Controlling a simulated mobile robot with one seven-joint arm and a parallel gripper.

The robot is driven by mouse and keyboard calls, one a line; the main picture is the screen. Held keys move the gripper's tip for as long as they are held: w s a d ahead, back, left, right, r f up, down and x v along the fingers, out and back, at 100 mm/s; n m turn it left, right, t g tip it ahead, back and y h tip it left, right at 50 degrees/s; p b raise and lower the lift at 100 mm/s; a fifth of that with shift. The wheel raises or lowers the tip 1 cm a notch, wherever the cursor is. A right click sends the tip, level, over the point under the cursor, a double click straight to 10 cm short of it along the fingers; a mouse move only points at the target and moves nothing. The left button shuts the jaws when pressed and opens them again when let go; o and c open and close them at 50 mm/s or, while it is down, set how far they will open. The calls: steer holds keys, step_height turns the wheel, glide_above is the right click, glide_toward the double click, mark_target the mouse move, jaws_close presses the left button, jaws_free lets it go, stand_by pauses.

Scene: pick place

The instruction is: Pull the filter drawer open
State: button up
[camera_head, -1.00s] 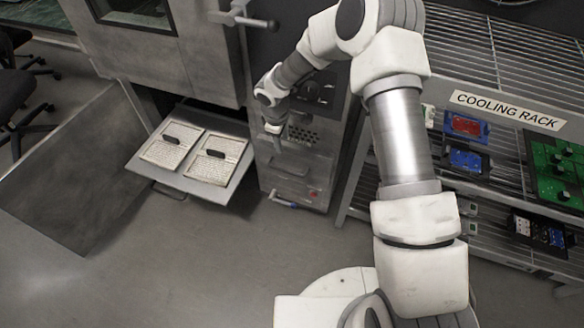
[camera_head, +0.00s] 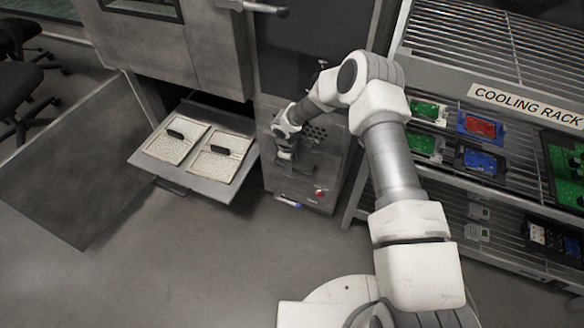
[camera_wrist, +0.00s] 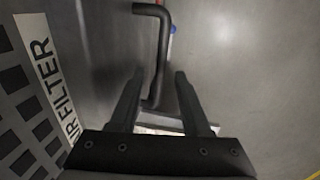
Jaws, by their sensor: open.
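A grey cabinet front (camera_head: 300,185) carries a vent grid (camera_head: 315,132). An "AIR FILTER" label (camera_wrist: 55,75) stands beside the dark grid in the wrist view. A black bar handle (camera_wrist: 163,45) sticks out from this front and bends at its far end. My gripper (camera_wrist: 160,78) is open, with one finger on each side of the handle's bar, and does not visibly clamp it. In the head view my gripper (camera_head: 287,155) is at the cabinet front, below and left of the vent grid, and hides the handle. The front shows no visible gap.
Left of the cabinet, an open tray (camera_head: 205,190) holds two pale panels with black grips. A dark floor plate (camera_head: 70,160) lies further left. A cooling rack (camera_head: 480,40) with circuit boards stands close on the right. The floor in front is clear.

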steer(key=shift+w+f, duration=0.15)
steer(key=shift+f, duration=0.75)
steer(key=shift+c, duration=0.2)
jaws_close()
stand_by(0.7)
